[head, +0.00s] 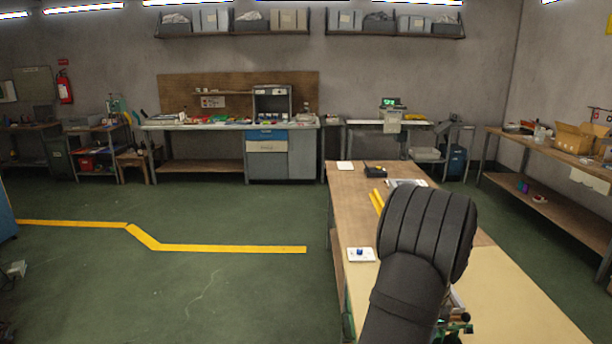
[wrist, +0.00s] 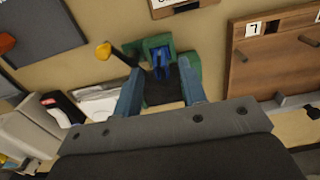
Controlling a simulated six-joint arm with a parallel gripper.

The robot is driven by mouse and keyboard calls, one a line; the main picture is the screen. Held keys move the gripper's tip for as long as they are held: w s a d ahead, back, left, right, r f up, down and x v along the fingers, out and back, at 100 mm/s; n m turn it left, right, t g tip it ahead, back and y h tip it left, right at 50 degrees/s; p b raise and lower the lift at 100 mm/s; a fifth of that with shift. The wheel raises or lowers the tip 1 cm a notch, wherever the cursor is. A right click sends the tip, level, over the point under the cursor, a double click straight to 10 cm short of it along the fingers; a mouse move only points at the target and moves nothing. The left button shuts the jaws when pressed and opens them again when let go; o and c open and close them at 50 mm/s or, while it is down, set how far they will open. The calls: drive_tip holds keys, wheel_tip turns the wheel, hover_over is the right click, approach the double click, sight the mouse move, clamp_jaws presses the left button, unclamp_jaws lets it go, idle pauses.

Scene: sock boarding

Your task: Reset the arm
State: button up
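In the wrist view my gripper (wrist: 160,68) shows two blue-grey fingers standing well apart, so it is open. Between and beyond the fingers is a green fixture (wrist: 188,68) with a blue part (wrist: 161,62) in its middle. A dark piece lies in front of the fixture, between the fingers; I cannot tell what it is, and it does not clearly touch either finger. In the head view my dark arm stands over the near end of the workbench (head: 342,185) and hides my gripper. A green part (head: 459,326) shows low beside the arm.
In the wrist view a wooden board (wrist: 270,65) is at the right and a dark grey panel (wrist: 45,30) at the upper left. A yellow-tipped lever (wrist: 104,51) stands left of the fixture.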

drive_tip(key=shift+r, duration=2.4)
